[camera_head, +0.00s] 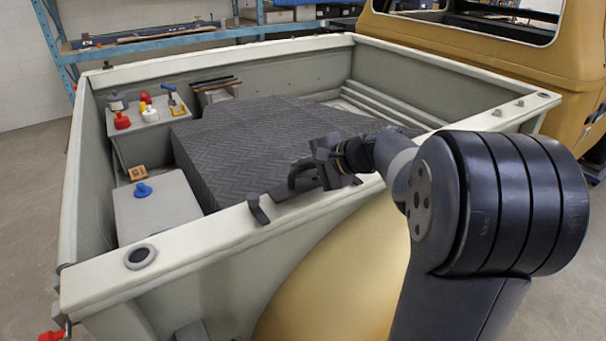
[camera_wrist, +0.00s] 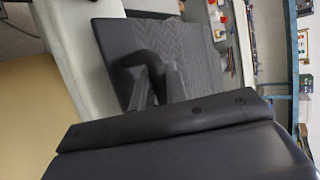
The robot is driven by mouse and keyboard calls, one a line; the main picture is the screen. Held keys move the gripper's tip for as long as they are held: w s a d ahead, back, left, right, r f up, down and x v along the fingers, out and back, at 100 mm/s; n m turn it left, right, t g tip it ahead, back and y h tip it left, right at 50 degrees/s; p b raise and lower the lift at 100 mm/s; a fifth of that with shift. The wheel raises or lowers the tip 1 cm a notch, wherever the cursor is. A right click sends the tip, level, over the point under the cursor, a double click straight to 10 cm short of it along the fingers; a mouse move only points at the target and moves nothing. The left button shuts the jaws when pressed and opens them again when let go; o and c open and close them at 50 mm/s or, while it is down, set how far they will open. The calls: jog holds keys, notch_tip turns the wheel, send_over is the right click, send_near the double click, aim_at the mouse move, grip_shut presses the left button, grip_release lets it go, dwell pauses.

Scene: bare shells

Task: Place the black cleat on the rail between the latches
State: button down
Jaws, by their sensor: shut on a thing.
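My gripper (camera_head: 280,189) reaches in from the right over the near rail (camera_head: 215,231) of the truck bed. It is shut on the black cleat (camera_head: 258,210), a small dark piece at the fingertips. The cleat appears over the rail, but I cannot tell whether it touches. In the wrist view the cleat (camera_wrist: 150,62) shows as a dark rounded shape at the finger ends, partly hidden by the fingers. The pale rail (camera_wrist: 70,35) runs to its left there. I cannot clearly make out the latches.
A blue knob (camera_head: 142,190) sits on a nearer box. A round ring (camera_head: 140,256) is at the rail's left corner.

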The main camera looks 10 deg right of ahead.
jog(key=shift+f, duration=0.95)
jog(key=shift+f, duration=0.2)
jog(key=c, duration=1.4)
grip_release()
jog(key=shift+r, duration=0.1)
jog(key=shift+d+r, duration=0.1)
jog(key=shift+r, duration=0.1)
jog(key=b+v, duration=0.2)
jog(key=v, duration=0.9)
jog(key=shift+s+d, duration=0.2)
jog(key=shift+s, duration=0.15)
jog(key=shift+r, duration=0.15)
